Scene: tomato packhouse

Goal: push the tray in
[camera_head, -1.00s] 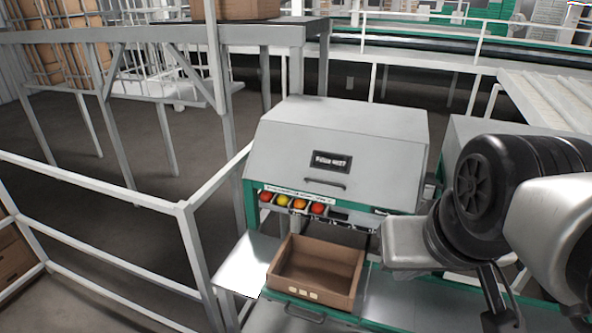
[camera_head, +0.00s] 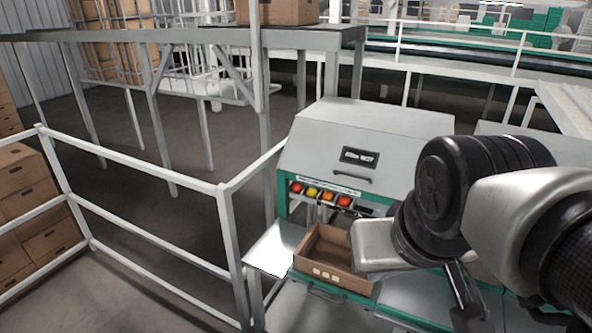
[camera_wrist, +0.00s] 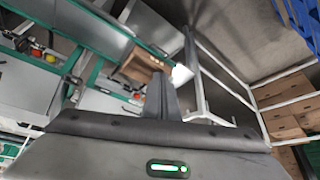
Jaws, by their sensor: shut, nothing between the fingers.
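The tray appears to be the green-edged slide (camera_head: 335,292) under the grey machine (camera_head: 378,150). It sticks out at the front and has a dark bar handle on its front edge. An open brown cardboard box (camera_head: 322,268) sits on it and looks empty. My arm hides the box's right side in the head view. The box also shows in the wrist view (camera_wrist: 143,63), beyond my gripper. My gripper (camera_wrist: 160,92) is shut and empty, with its fingers together. It looks apart from the tray; the exact gap is hard to tell.
A white railing (camera_head: 140,170) runs along the left. Stacked cartons (camera_head: 30,220) stand behind it. A bare metal shelf (camera_head: 276,247) adjoins the box on its left.

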